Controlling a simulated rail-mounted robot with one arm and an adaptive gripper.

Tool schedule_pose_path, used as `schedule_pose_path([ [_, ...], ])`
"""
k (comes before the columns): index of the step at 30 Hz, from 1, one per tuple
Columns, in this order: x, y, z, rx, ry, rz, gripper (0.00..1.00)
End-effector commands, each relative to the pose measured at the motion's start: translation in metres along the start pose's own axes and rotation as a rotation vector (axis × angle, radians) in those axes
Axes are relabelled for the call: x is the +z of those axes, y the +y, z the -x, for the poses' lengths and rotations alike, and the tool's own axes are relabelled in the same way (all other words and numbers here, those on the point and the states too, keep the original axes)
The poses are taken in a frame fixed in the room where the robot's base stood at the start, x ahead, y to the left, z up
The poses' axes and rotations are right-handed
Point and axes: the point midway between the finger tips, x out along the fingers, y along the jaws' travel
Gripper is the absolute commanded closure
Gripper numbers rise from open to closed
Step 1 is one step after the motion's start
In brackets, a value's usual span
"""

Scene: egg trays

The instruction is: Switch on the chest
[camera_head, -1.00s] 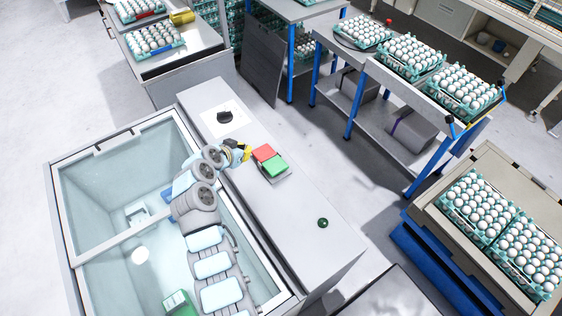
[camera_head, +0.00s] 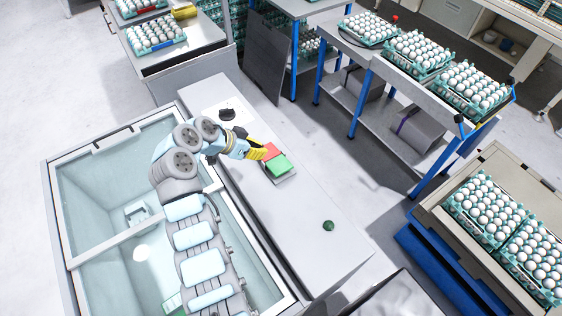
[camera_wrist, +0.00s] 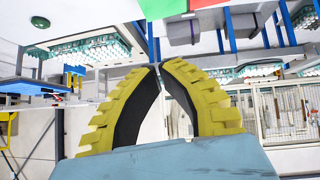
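The chest (camera_head: 310,235) is a long grey body with a glass-topped tank on its left side. On its top is a switch with a red button (camera_head: 272,151) and a green button (camera_head: 279,166) side by side. In the wrist view the green button (camera_wrist: 160,8) and part of the red button (camera_wrist: 204,3) show at the top edge. My gripper (camera_head: 264,149) has yellow fingers and is just left of the red button, partly overlapping it. In the wrist view its fingertips (camera_wrist: 157,67) meet with nothing between them. Whether it touches the switch cannot be told.
A dark green knob (camera_head: 328,226) sits on the chest top towards the front. A dark object (camera_head: 227,114) sits on a white plate at the back. Egg trays (camera_head: 417,54) stand on a table to the right. The chest top between switch and knob is clear.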

Motion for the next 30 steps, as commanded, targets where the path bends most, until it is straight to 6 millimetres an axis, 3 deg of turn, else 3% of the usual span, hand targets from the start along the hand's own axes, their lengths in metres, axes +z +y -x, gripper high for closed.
schedule_pose_path([
  [5, 0.000, 0.001, -0.009, 0.003, 0.000, 0.002, 1.00],
  [25, 0.000, 0.001, -0.100, 0.002, -0.001, 0.001, 1.00],
  [30, 0.015, 0.001, -0.114, 0.001, -0.002, 0.004, 1.00],
])
